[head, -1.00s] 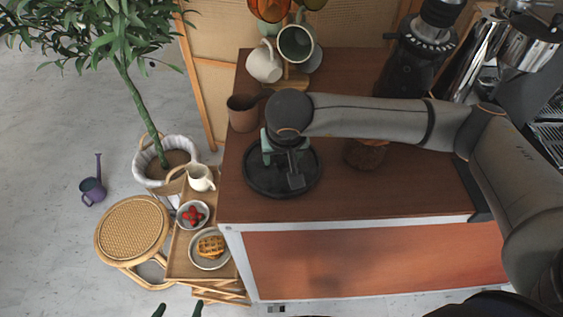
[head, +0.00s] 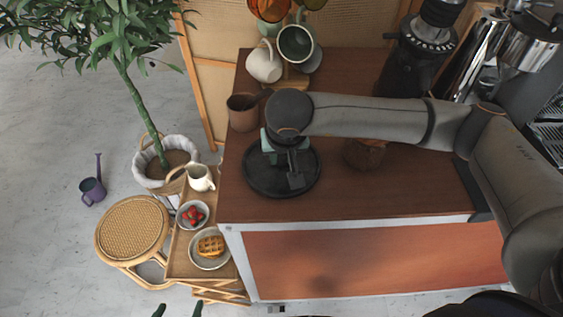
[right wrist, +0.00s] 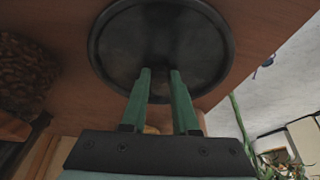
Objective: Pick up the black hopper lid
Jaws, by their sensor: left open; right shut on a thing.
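The black hopper lid (head: 260,182) is a round dark disc lying on the brown cart top near its left front corner. It also fills the upper middle of the right wrist view (right wrist: 115,45). My right gripper (head: 281,160) points down over the lid's middle. My left gripper (head: 177,309) shows only as two dark green fingertips at the bottom edge, apart and empty.
A brown cup (head: 242,113) stands just behind the lid, with pale mugs (head: 263,64) on a stand further back. A brown container (head: 364,154) sits right of the lid under my right arm. A black grinder (head: 408,62) stands at back right.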

